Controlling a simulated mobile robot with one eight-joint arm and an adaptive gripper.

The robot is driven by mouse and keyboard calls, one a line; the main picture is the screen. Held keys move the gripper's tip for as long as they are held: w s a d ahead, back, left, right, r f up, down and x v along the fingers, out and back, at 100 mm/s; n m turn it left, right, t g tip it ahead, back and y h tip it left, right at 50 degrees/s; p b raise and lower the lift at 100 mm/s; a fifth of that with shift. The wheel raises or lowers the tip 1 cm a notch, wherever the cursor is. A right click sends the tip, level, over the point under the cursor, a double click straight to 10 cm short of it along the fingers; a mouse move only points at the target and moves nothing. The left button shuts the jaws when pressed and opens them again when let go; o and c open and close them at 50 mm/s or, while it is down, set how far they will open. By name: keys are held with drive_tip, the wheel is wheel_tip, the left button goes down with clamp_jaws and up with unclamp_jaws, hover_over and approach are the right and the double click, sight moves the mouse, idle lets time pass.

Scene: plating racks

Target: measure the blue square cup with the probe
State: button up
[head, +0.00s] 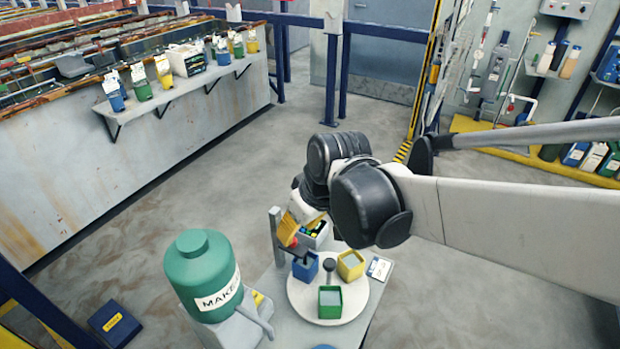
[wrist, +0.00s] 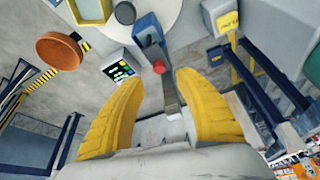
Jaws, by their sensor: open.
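The blue square cup (head: 305,268) stands on a round white turntable (head: 352,305), with a yellow cup (head: 350,264) and a green cup (head: 330,302). A grey post (head: 275,238) stands behind the blue cup. A dark arm with a red knob (head: 293,242) reaches from it toward the cup; it seems to be the probe, but its tip is hidden. The red knob also shows in the wrist view (wrist: 159,67). My gripper (head: 289,228) is above and behind the knob. Its yellow fingers (wrist: 159,84) are apart and empty, with the post showing between them.
A small meter (wrist: 122,68) with a lit screen sits beside the post. A green tank (head: 205,272) stands left of the turntable. A white label card (head: 379,268) lies to its right. A shelf of cups (head: 185,85) is far off; open floor lies between.

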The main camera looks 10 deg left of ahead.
sight(294, 253)
drive_tip(key=b+x, duration=0.2)
drive_tip(key=x, duration=0.4)
drive_tip(key=shift+f, duration=0.2)
clamp_jaws()
drive_tip(key=shift+r, duration=0.1)
